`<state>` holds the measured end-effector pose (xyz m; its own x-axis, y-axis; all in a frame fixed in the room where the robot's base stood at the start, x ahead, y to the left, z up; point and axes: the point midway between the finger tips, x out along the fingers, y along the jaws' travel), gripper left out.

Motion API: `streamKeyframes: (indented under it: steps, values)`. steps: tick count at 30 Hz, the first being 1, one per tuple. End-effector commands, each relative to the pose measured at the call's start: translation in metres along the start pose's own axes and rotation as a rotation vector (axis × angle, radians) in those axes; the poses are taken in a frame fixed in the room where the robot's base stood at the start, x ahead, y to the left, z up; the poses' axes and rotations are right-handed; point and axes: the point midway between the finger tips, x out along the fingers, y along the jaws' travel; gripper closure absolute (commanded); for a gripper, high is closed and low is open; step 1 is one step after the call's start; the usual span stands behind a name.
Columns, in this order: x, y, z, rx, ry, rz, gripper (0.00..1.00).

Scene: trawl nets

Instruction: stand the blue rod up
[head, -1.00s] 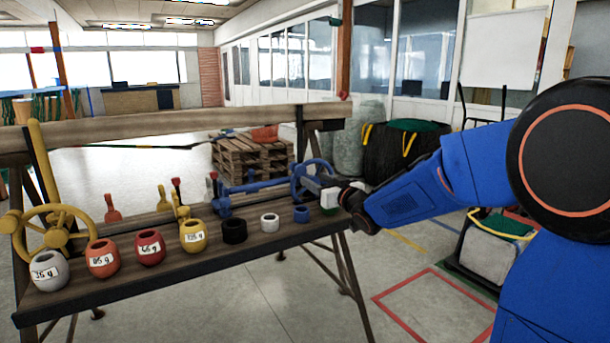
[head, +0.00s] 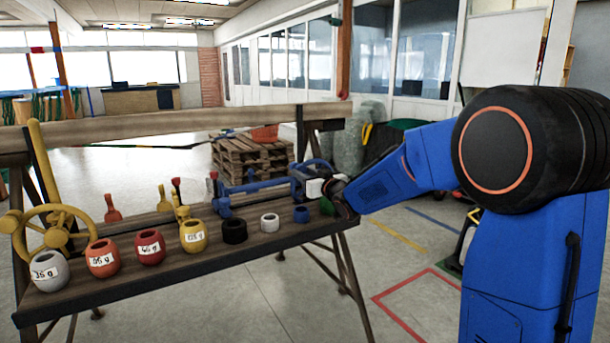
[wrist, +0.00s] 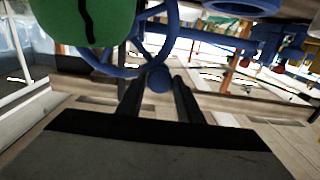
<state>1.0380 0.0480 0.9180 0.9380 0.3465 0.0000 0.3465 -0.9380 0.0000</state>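The blue rod (head: 258,186) lies level along the back of the wooden bench, with a blue wheel (head: 322,164) at its right end. My gripper (head: 312,188) is at that right end, in front of the wheel and partly hiding it. In the wrist view, the two dark fingers (wrist: 159,86) are spread, with a round blue knob (wrist: 158,78) of the wheel showing between their tips. A gap shows beside the knob, and I cannot tell whether a finger touches it. The wheel's blue rim (wrist: 168,45) curves around behind the fingers.
A green ring weight (head: 327,206) sits close by my gripper and looms in the wrist view (wrist: 85,20). Several coloured ring weights line the bench front, including a blue one (head: 301,214). A yellow rod (head: 43,160) stands tilted at left by a yellow wheel (head: 57,228).

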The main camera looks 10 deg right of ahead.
Motion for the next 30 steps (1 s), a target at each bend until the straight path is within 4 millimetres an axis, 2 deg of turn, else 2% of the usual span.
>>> streamKeyframes:
  steps: [1, 3, 4, 17, 30]
  values:
    - [0.0, 0.0, 0.0, 0.0, 0.0, 0.0, 0.8]
    - [0.0, 0.0, 0.0, 0.0, 0.0, 0.0, 0.97]
    - [0.0, 0.0, 0.0, 0.0, 0.0, 0.0, 1.0]
    - [0.0, 0.007, -0.007, 0.087, 0.001, 0.0, 1.0]
    - [0.0, 0.043, -0.027, 0.458, 0.002, 0.003, 1.0]
